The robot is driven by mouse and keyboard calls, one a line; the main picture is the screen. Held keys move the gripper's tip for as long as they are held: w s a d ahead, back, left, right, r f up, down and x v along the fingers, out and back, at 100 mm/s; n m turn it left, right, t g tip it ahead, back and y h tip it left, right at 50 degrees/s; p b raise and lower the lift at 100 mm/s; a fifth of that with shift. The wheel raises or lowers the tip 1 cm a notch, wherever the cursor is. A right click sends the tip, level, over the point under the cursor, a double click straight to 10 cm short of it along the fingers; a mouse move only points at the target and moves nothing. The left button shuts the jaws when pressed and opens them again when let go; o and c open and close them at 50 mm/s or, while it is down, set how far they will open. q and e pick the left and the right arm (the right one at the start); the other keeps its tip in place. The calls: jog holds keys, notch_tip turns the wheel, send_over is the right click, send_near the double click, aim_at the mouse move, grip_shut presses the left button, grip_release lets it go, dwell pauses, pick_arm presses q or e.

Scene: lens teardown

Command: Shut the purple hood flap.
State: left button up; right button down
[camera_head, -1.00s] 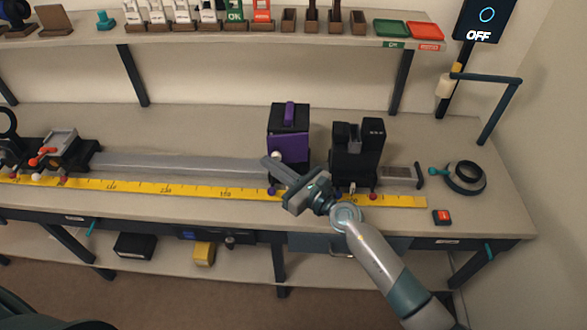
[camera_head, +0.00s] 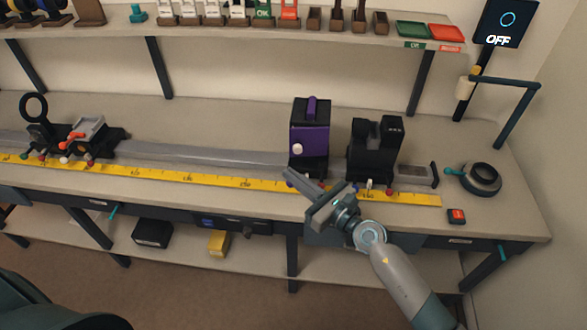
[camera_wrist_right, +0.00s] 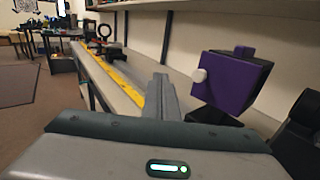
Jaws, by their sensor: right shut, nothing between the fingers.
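The purple hood flap (camera_head: 313,142) is on the front of a black box-shaped hood (camera_head: 324,108), which stands at the rail's right part. The flap looks upright and close against the hood's front; whether it is fully flush I cannot tell. A white knob (camera_head: 297,149) sits on its left side. In the right wrist view, the purple flap (camera_wrist_right: 228,82) and white knob (camera_wrist_right: 199,76) show to the right of my fingers. My right gripper (camera_head: 287,172) is shut and empty, just in front of and below the flap, apart from it. My left gripper is out of view.
A black two-post unit (camera_head: 375,155) stands close to the hood's right. A yellow ruler (camera_head: 185,178) runs along the bench front. A lens holder (camera_head: 35,108) and a carriage with red parts (camera_head: 88,132) are at left. A shelf (camera_head: 225,34) hangs above.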

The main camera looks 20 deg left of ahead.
jog(key=s+d, duration=0.2)
jog(key=s, duration=0.4)
jog(key=shift+p, duration=0.3)
jog(key=shift+d, duration=0.1)
